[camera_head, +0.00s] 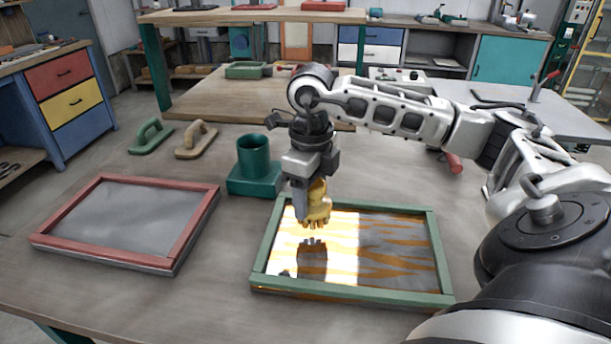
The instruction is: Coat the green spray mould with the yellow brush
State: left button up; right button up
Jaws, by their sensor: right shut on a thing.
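The green spray mould (437,250) lies flat on the table in front of me, a shallow tray with a green frame. Its shiny inner surface carries streaks of orange-yellow coating, and grey shows between them, mostly on the right. My right gripper (311,184) points down over the left part of the mould, shut on the yellow brush (317,207). The brush's toothed lower end hangs above the surface, its reflection below it. Whether it touches the surface is hard to tell. The left gripper is out of view.
A red-framed mould (127,217) lies at the left. A green cup on a square base (258,177) stands behind the green mould. A green float (151,137) and a tan float (196,140) lie farther back. Bare table separates the two moulds.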

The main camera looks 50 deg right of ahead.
jog(key=shift+r+p, duration=1)
jog(key=shift+r, duration=0.8)
